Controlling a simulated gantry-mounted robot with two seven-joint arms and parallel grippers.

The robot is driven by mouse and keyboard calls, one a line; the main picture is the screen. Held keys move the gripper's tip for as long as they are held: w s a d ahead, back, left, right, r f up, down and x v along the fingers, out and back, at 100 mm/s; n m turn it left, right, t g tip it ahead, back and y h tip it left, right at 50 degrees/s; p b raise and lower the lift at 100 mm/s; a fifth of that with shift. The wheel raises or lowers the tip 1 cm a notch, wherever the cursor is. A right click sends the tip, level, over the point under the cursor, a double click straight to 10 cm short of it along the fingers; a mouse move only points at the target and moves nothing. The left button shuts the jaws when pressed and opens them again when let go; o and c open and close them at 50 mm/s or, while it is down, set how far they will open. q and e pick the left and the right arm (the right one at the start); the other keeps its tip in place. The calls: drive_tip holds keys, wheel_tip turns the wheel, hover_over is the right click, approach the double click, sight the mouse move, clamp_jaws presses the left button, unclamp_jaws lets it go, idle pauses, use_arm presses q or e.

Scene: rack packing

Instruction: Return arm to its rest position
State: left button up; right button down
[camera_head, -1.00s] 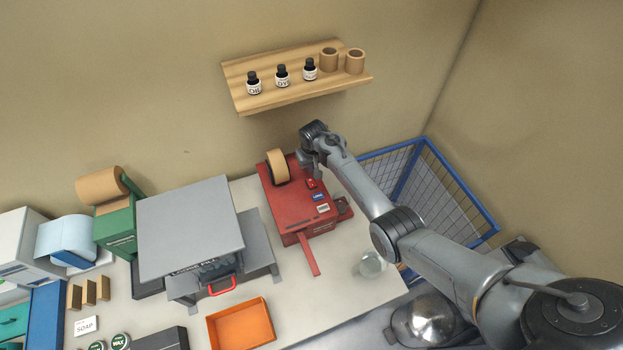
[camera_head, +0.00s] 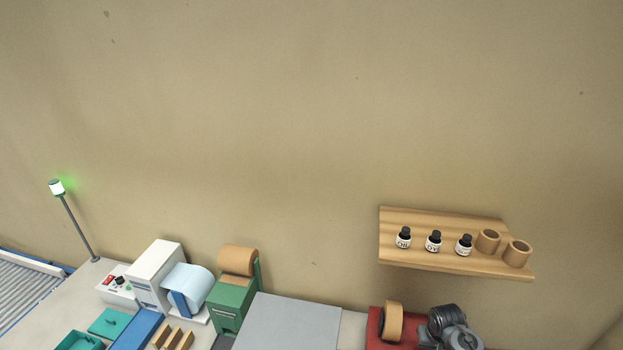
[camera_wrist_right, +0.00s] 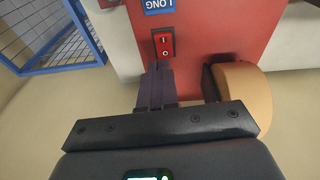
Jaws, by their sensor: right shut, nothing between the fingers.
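My right arm's wrist (camera_head: 450,328) shows at the bottom right of the head view, beside the tape roll (camera_head: 393,322) on the red machine (camera_head: 374,326). Its fingers are not clear there. In the right wrist view my right gripper (camera_wrist_right: 157,68) has its dark fingers together with nothing between them. The fingertips lie over the red machine (camera_wrist_right: 200,28), close to its red switch (camera_wrist_right: 163,42); I cannot tell whether they touch. The tan tape roll (camera_wrist_right: 244,92) is to the right of the fingers. My left gripper is in neither view.
A wooden shelf (camera_head: 405,259) with black-capped bottles and two brown rolls hangs above the red machine. A blue wire cage (camera_wrist_right: 60,69) is left of the fingers in the wrist view. A green dispenser (camera_head: 230,305) and a grey platform (camera_head: 290,322) stand further left.

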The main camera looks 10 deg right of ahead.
drive_tip(key=shift+n+h, duration=0.3)
drive_tip(key=shift+n, duration=0.6)
drive_tip(key=s+a, duration=0.1)
drive_tip(key=s, duration=0.2)
drive_tip(key=s+a+f, duration=0.1)
drive_tip(key=s+a, duration=0.1)
drive_tip(key=s, duration=0.1)
drive_tip(key=s+a, duration=0.1)
drive_tip(key=s, duration=0.2)
drive_tip(key=shift+s+a+f, duration=0.2)
drive_tip(key=shift+s+f, duration=0.1)
drive_tip(key=shift+f, duration=0.05)
drive_tip(key=s+a+r+n, duration=0.1)
drive_tip(key=s+a+r, duration=0.2)
drive_tip(key=s, duration=0.5)
drive_tip(key=s+a+r+n+t+y, duration=0.1)
drive_tip(key=s+a+r, duration=0.3)
drive_tip(key=s, duration=0.4)
drive_tip(key=s+a+r+n, duration=0.1)
drive_tip(key=s+a+r, duration=0.3)
drive_tip(key=s+a, duration=0.2)
drive_tip(key=shift+s+r+t+y, duration=0.15)
drive_tip(key=shift+s+t+y, duration=0.25)
drive_tip(key=shift+s, duration=0.5)
